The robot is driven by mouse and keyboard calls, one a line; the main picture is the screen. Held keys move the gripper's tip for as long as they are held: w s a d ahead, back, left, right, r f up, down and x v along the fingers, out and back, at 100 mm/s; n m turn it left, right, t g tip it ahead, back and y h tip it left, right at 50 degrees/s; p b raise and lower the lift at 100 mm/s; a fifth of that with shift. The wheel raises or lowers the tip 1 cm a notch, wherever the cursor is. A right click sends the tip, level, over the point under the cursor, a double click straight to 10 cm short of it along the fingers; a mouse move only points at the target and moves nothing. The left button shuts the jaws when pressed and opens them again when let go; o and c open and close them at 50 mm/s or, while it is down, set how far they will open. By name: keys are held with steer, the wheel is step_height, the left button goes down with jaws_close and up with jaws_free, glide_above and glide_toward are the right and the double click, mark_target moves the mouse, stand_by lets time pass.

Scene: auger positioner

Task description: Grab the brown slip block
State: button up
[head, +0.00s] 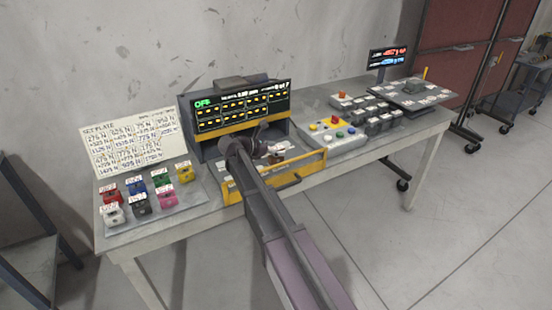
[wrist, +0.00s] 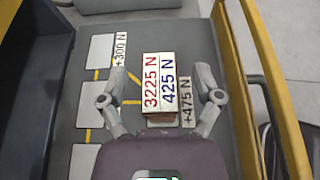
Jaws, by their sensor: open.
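My gripper (wrist: 161,78) is open, with one finger on each side of the block and a visible gap on both sides. In the head view my gripper (head: 256,140) is over the machine's bay, and my arm hides part of it.
White pads (wrist: 91,94) with yellow lines lie left of the block. A yellow rail (wrist: 262,70) runs along the right. In the head view, several coloured blocks (head: 138,190) stand at the table's left, and a button box (head: 333,135) stands right of the machine.

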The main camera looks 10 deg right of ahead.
mark_target(276, 148)
jaws_close()
steer(key=shift+r, duration=0.15)
stand_by(0.4)
step_height(276, 148, up, 10)
steer(key=p, duration=1)
stand_by(0.8)
